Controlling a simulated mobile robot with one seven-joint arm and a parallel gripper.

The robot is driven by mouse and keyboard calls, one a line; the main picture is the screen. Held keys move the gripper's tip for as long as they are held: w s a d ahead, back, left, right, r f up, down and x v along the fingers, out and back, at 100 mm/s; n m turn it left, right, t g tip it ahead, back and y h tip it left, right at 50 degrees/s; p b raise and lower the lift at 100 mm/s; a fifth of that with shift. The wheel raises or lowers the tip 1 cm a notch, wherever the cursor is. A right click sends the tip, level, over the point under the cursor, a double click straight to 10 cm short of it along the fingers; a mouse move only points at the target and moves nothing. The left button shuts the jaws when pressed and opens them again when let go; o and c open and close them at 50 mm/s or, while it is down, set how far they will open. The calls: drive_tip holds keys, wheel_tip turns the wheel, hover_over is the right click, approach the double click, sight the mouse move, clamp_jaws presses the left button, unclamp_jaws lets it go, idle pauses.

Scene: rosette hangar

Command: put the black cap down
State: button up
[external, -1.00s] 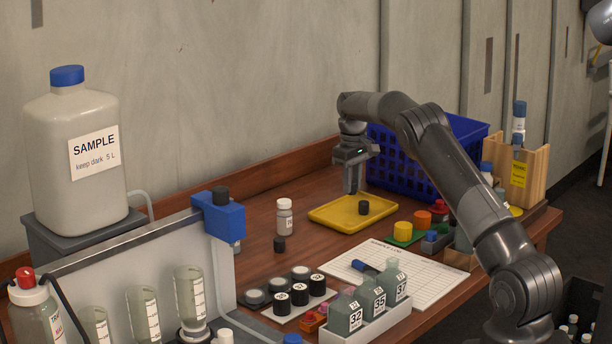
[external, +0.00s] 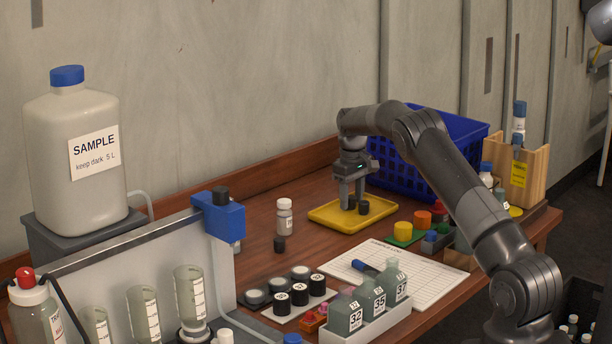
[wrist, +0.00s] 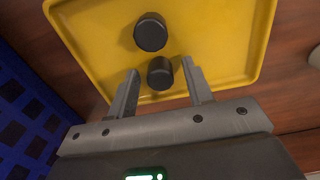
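Two black caps are in the yellow tray (external: 330,222). One black cap (wrist: 160,72) sits between the fingers of my gripper (wrist: 162,88), with a gap showing on each side. In the external view this cap (external: 351,204) is partly hidden by the fingers. The other black cap (wrist: 150,32) is close beside it, beyond the fingertips; it also shows in the external view (external: 363,208). My gripper (external: 351,205) is open, fingers pointing down low over the tray. The tray also shows in the wrist view (wrist: 215,35).
A blue basket (external: 460,145) stands behind the tray. A white-capped bottle (external: 285,218) and another black cap (external: 279,244) stand left. Yellow, orange and red round pieces (external: 403,230) lie right. A paper sheet (external: 425,285) lies in front, beside numbered bottles (external: 347,315).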

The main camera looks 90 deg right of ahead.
sight(352, 197)
wheel_tip(352, 197, up, 12)
drive_tip(key=shift+r, duration=0.15)
idle(0.5)
